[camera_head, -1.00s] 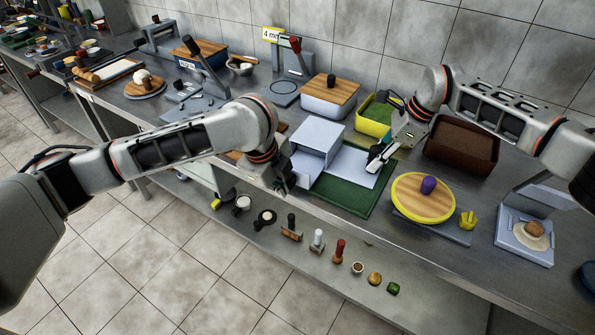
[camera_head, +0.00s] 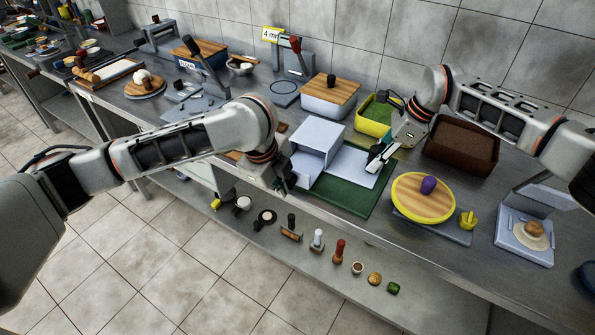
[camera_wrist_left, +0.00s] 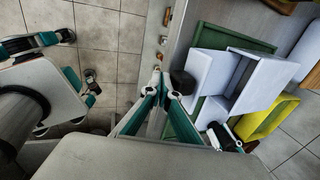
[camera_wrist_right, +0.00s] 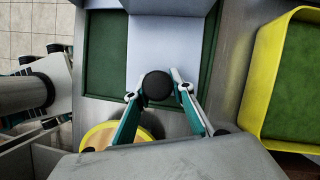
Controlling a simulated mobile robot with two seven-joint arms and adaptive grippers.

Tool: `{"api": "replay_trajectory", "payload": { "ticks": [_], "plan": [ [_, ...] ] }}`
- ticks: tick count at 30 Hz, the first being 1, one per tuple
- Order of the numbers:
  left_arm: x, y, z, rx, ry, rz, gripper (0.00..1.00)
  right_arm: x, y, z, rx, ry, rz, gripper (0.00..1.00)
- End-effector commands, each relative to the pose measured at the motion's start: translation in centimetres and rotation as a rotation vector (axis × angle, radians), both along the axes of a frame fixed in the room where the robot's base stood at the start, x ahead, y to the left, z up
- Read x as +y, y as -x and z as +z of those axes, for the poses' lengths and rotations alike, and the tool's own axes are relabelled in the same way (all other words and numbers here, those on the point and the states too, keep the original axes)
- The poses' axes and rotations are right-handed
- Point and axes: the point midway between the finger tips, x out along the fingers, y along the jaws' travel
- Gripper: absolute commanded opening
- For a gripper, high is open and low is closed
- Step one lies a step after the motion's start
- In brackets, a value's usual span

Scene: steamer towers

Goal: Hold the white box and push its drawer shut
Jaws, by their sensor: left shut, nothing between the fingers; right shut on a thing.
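The white box (camera_head: 318,138) stands on a green mat (camera_head: 349,199) on the steel counter. Its white drawer (camera_head: 355,163) is pulled out to the right and also shows in the right wrist view (camera_wrist_right: 157,45). My right gripper (camera_head: 377,157) is at the drawer's outer end, shut on a round black knob (camera_wrist_right: 157,87). My left gripper (camera_head: 281,184) is shut and empty, low at the box's left front corner by the counter edge. In the left wrist view, the fingertips are close beside the white walls; whether they touch is unclear.
A yellow tray with green filling (camera_head: 375,118) and a brown crate (camera_head: 463,144) are behind my right gripper. A round wooden board with yellow rim (camera_head: 420,205) lies right of the mat. A wood-lidded container (camera_head: 330,95) stands behind the box. Small items lie on the lower shelf.

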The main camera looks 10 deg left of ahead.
Motion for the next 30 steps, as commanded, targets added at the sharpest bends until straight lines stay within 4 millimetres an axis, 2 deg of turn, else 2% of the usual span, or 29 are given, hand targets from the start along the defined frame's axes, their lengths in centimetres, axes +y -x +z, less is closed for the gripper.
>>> {"api": "replay_trajectory", "payload": {
  "ticks": [30],
  "plan": [
    [-1.2, -3.6, 0.0, -0.001, 0.0, 0.001, 0.0, 0.0, 0.2, -0.3, 0.004, 0.003, 0.002, 0.0]
  ]
}}
